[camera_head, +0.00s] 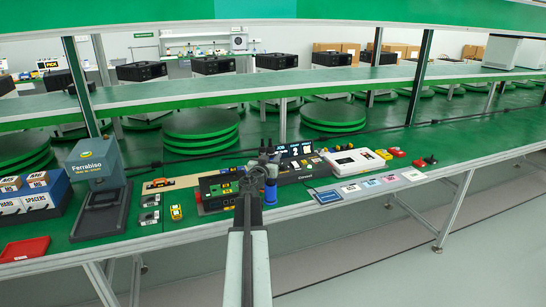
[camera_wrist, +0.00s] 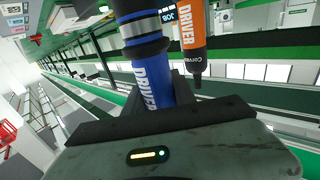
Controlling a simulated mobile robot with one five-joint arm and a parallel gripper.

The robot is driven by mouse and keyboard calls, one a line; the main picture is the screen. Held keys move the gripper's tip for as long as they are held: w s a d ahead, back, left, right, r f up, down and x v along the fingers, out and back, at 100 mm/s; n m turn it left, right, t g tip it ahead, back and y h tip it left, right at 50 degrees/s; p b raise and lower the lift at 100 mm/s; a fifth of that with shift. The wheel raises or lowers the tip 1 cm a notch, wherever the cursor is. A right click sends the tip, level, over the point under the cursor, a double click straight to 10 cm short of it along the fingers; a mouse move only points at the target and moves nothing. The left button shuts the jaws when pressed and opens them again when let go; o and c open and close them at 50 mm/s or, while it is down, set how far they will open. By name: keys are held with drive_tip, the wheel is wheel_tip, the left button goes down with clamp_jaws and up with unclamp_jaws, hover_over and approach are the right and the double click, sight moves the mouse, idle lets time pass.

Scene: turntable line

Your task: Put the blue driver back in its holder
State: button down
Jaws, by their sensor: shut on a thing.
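The blue driver (camera_wrist: 150,80) fills the middle of the wrist view, with dark jaws at both its sides. My gripper (camera_wrist: 158,98) is shut on it. In the head view the blue driver (camera_head: 270,192) shows as a small blue upright shape at the end of my arm, above the front of the bench. An orange driver (camera_wrist: 194,35) stands just beside the blue one in the wrist view, apart from my jaws. The holder cannot be made out clearly; my arm and gripper cover part of that area in the head view.
A dark console with a screen (camera_head: 295,150) is right behind my gripper. A black unit with a green board (camera_head: 218,186) is at left, and a white device (camera_head: 353,161) at right. A row of cards (camera_head: 370,184) lies along the front edge. Turntables (camera_head: 201,126) stand behind.

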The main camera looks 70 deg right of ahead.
drive_tip(key=shift+f+b, duration=2.1)
drive_tip(key=shift+f, duration=0.1)
drive_tip(key=c, duration=0.9)
unclamp_jaws()
drive_tip(key=shift+r, duration=0.1)
drive_tip(key=shift+c, duration=0.2)
drive_tip(key=a, duration=0.8)
